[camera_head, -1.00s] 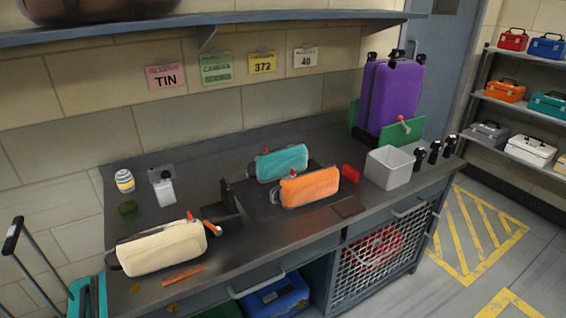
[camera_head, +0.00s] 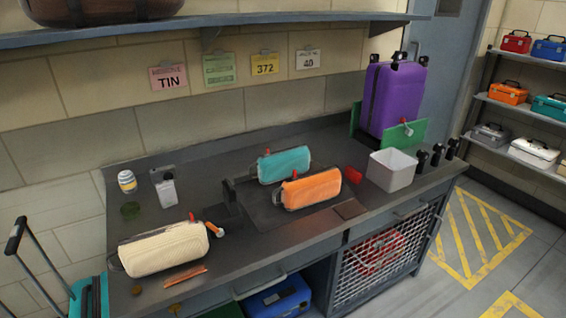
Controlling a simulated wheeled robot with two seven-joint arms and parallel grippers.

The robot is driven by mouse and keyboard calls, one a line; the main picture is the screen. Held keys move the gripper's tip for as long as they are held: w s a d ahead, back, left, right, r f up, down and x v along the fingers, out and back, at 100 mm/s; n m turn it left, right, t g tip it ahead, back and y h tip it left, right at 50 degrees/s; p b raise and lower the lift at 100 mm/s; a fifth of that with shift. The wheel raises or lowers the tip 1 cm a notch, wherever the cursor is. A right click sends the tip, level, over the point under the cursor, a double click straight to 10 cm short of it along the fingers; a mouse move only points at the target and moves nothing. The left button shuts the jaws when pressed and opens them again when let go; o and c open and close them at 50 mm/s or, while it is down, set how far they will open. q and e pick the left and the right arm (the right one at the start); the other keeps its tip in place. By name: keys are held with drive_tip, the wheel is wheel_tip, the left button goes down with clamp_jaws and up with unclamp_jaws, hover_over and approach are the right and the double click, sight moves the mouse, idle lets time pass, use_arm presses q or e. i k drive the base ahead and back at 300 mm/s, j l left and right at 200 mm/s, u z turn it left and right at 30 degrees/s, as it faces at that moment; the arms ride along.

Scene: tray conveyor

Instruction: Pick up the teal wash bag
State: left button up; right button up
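The teal wash bag (camera_head: 284,164) lies on the dark counter, toward the back of a black mat or plate in the middle. It has a dark strap at its left end and a small red part on top. The orange wash bag (camera_head: 313,189) lies just in front of it and to the right, close to its lower edge. A cream wash bag (camera_head: 165,248) lies farther left at the front of the counter. Neither of my grippers shows in the head view.
A black block-like fixture (camera_head: 226,203) stands left of the teal bag. A grey bin (camera_head: 391,171), a red object (camera_head: 354,174) and a purple suitcase (camera_head: 391,97) are to the right. A bottle (camera_head: 166,190) and jar (camera_head: 127,181) stand at back left. A shelf (camera_head: 200,27) hangs above.

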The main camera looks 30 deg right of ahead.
sight(278, 166)
drive_tip(key=i+l, duration=0.15)
drive_tip(key=l, duration=0.25)
drive_tip(key=i+l, duration=0.15)
drive_tip(key=l, duration=0.2)
drive_tip(key=i+l, duration=0.15)
drive_tip(key=l, duration=0.25)
drive_tip(key=i+l, duration=0.15)
drive_tip(key=l, duration=0.25)
drive_tip(key=i+l, duration=0.15)
drive_tip(key=l, duration=0.25)
drive_tip(key=i+l, duration=0.2)
drive_tip(key=l, duration=0.15)
drive_tip(key=k+l, duration=0.1)
drive_tip(key=k, duration=0.4)
